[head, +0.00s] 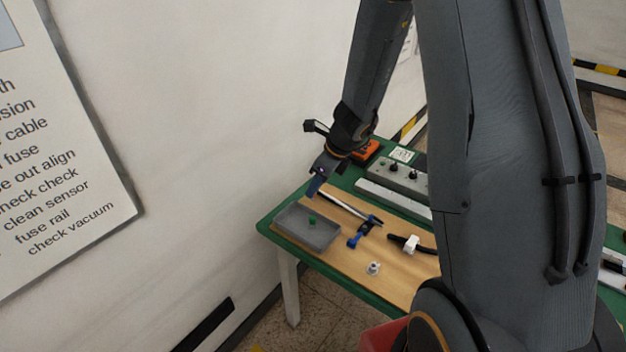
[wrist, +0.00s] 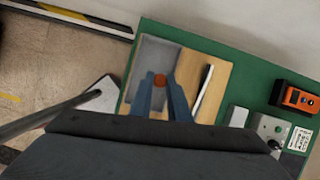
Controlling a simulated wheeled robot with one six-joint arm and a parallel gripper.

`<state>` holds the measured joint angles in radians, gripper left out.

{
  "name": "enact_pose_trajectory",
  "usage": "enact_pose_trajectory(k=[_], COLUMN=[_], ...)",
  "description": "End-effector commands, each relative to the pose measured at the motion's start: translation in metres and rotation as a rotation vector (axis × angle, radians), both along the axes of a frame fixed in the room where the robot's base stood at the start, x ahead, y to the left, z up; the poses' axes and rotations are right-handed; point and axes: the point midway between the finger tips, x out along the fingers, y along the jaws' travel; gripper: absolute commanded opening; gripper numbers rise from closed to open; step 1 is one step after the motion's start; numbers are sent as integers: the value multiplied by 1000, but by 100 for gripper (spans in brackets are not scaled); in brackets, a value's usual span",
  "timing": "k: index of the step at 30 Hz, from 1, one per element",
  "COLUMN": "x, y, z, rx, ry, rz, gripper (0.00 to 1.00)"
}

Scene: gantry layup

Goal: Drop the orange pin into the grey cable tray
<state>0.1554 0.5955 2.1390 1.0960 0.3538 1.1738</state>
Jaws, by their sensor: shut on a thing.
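The orange pin (wrist: 159,80) shows in the wrist view between the blue fingertips of my gripper (wrist: 160,90), which is shut on it. The grey cable tray (wrist: 144,55) lies beyond the pin, which overlaps the tray in this view. In the head view my gripper (head: 314,194) points down above the back right part of the tray (head: 292,224), apart from it. I cannot make out the pin there.
An orange device (head: 368,151) and a grey control box (head: 402,177) stand behind. A wall borders the table's left side.

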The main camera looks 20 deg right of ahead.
Motion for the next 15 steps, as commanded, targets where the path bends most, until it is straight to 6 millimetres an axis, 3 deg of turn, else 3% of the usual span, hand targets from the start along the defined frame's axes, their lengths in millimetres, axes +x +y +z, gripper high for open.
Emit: enact_pose_trajectory(k=[15], x=[1], y=[0], z=[-46], rx=[0], ry=[0], rz=[3], gripper=[0])
